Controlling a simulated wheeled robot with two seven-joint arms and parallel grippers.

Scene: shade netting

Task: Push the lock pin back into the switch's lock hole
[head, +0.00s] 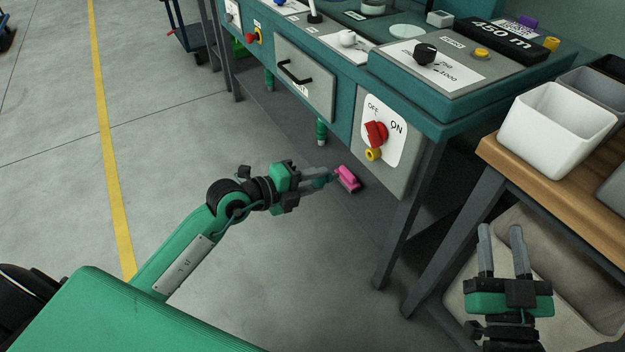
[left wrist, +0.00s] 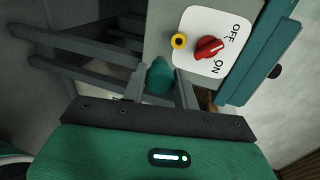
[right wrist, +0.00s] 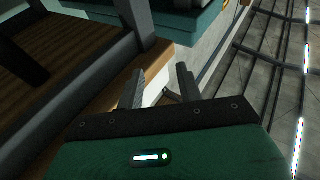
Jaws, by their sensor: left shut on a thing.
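The red switch knob (head: 376,132) sits on a white plate marked OFF and ON on the bench's front panel. Below it is a yellow ring (head: 373,154), apparently the lock hole; it also shows in the left wrist view (left wrist: 179,41) beside the knob (left wrist: 208,46). My left gripper (head: 322,180) is shut on a rounded teal piece (left wrist: 160,78), apparently the lock pin, below and left of the ring and apart from it. A pink piece (head: 347,178) shows just beyond the fingertips; I cannot tell whether it joins the teal piece. My right gripper (head: 502,232) is open and empty.
The teal bench (head: 450,125) has a drawer (head: 303,82) left of the switch and controls on top. A wooden-topped table (head: 535,165) with a white bin (head: 556,128) stands at right, near my right gripper.

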